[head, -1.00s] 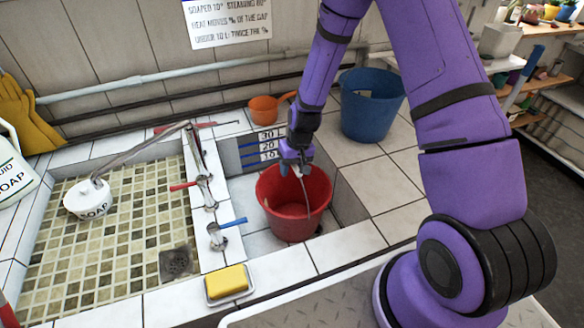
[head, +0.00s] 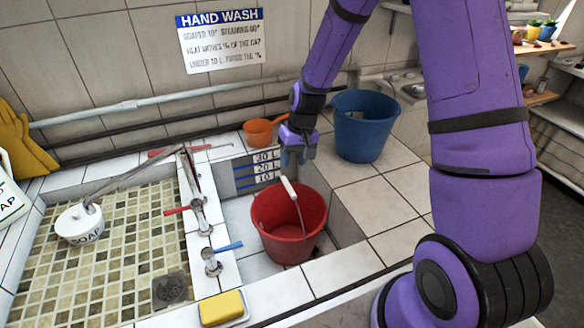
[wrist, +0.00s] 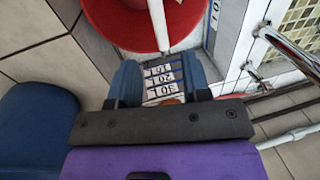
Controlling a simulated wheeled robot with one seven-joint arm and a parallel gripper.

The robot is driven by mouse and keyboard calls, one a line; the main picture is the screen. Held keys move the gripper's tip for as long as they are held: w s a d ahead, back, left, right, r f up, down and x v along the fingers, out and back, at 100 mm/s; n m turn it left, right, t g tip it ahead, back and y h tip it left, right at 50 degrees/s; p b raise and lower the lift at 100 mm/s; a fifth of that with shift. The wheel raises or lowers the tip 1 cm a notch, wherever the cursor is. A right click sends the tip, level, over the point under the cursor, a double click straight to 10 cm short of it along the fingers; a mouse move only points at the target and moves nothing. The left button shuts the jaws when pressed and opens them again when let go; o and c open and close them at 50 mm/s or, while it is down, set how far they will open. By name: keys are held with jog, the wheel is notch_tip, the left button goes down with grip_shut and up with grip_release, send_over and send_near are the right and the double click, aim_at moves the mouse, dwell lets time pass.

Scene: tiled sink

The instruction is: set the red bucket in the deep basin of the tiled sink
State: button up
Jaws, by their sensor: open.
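The red bucket (head: 288,238) stands in the deep basin (head: 240,212) of the tiled sink and looks about upright. Its wire handle is raised, with a white grip (head: 289,187) free of the fingers. My gripper (head: 292,163) is open and empty, above and behind the bucket, in front of the level marks. In the wrist view, the gripper's blue fingers (wrist: 160,82) are spread apart, with the red bucket (wrist: 105,25) and its white grip (wrist: 158,22) beyond them. The bucket's underside is hidden.
A blue bucket (head: 362,135) stands on the tiles right of my gripper. An orange scoop (head: 258,133) sits on the back ledge. Taps (head: 199,215) line the divider on the left, beside the shallow mosaic basin (head: 125,240). A yellow sponge (head: 221,307) lies on the front ledge.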

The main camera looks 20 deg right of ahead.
jog(key=s+d+r+t+h, duration=0.1)
jog(key=s+r, duration=0.4)
jog(key=r, duration=0.5)
jog(key=s+d+r+t, duration=0.1)
jog(key=s+r, duration=0.3)
jog(key=r, duration=0.7)
jog(key=s+d+r+t, duration=0.1)
jog(key=s+r, duration=0.4)
jog(key=s, duration=0.4)
jog(key=s+d+r+t+h, duration=0.1)
jog(key=s+r, duration=0.4)
jog(key=s, duration=0.5)
jog(key=shift+d+r+t, duration=0.3)
jog(key=shift+d+t, duration=0.2)
jog(key=shift+t, duration=0.1)
